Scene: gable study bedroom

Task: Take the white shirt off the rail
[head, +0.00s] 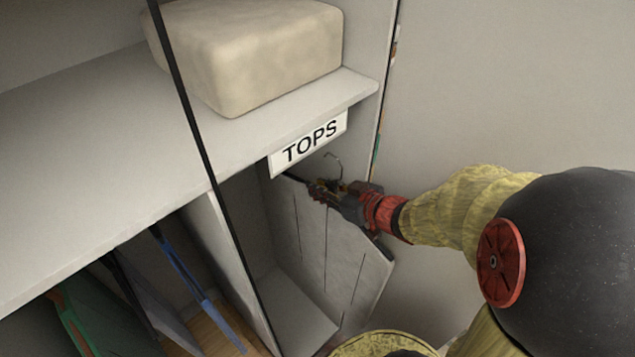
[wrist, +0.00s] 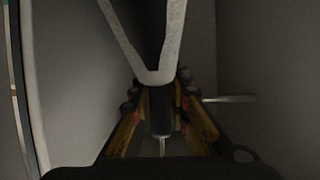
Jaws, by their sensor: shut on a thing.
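The white shirt (head: 345,255), pale grey in this light, hangs as a flat panel below the shelf in the compartment marked TOPS. Its thin metal hanger hook (head: 333,158) rises just above my gripper (head: 328,188). My gripper is shut at the top of the shirt, on its dark hanger. In the wrist view, a pale V-shaped collar edge (wrist: 156,74) lies in front of the fingers, with a dark hanger part (wrist: 158,105) between them. A short pale metal rod (wrist: 228,98) shows at the right, perhaps the rail. I cannot tell whether the hook touches the rail.
The shelf (head: 120,150) runs above, with a TOPS label (head: 310,142) close to my gripper. A beige box (head: 255,50) sits on it. A divider (head: 225,250) separates other hanging clothes, including a green one (head: 75,325), and a blue hanger (head: 190,280). A plain wall (head: 500,80) is at right.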

